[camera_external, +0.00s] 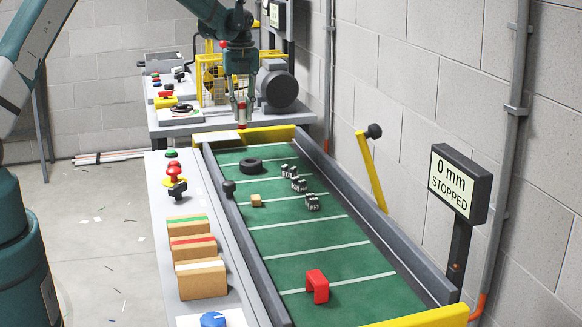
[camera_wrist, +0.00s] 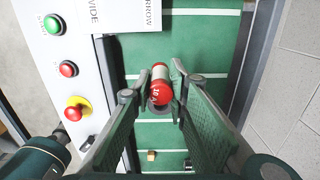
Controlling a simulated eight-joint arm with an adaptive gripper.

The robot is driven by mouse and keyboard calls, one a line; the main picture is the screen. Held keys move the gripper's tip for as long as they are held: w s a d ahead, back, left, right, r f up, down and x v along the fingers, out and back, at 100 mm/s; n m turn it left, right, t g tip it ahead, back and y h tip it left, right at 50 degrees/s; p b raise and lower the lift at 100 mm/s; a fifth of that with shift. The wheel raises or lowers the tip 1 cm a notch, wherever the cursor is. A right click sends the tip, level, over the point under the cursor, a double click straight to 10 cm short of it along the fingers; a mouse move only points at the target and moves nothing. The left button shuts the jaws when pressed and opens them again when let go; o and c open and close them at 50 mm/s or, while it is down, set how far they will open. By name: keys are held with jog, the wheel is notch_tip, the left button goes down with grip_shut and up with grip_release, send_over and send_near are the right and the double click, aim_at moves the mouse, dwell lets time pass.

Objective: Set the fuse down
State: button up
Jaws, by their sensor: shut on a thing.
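The fuse (camera_external: 241,113) is a small red cylinder with a pale band. My gripper (camera_external: 240,110) is shut on it near the far yellow end bar of the green conveyor belt (camera_external: 310,242). In the wrist view the fuse (camera_wrist: 161,86) sits between the two finger pads of my gripper (camera_wrist: 161,92), with the green belt (camera_wrist: 215,40) below it. The fuse looks held above the belt; its exact height is hard to tell.
A grey side panel (camera_external: 160,200) carries buttons and boxes. A display (camera_external: 455,183) reads "0 mm STOPPED". Open green belt lies between the pieces.

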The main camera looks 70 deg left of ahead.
jog(key=shift+r, duration=0.1)
notch_tip(320, 180, up, 18)
jog(key=w+d+m, duration=0.2)
jog(key=w+d, duration=0.2)
jog(key=d, duration=1.1)
jog(key=w+d+m+p, duration=0.1)
jog(key=w+d, duration=0.4)
jog(key=d, duration=0.9)
jog(key=w+d+m, duration=0.2)
jog(key=w+d, duration=0.2)
jog(key=d, duration=1.1)
jog(key=s+d+m, duration=0.3)
jog(key=d, duration=2.1)
jog(key=s+d+m, duration=0.1)
jog(key=s+d, duration=0.3)
jog(key=d, duration=0.4)
jog(key=s+d+m+p, duration=0.1)
jog(key=s+d, duration=0.3)
jog(key=d, duration=0.3)
jog(key=s+d+m, duration=0.1)
jog(key=s+d, duration=0.3)
jog(key=d, duration=0.4)
notch_tip(320, 180, down, 18)
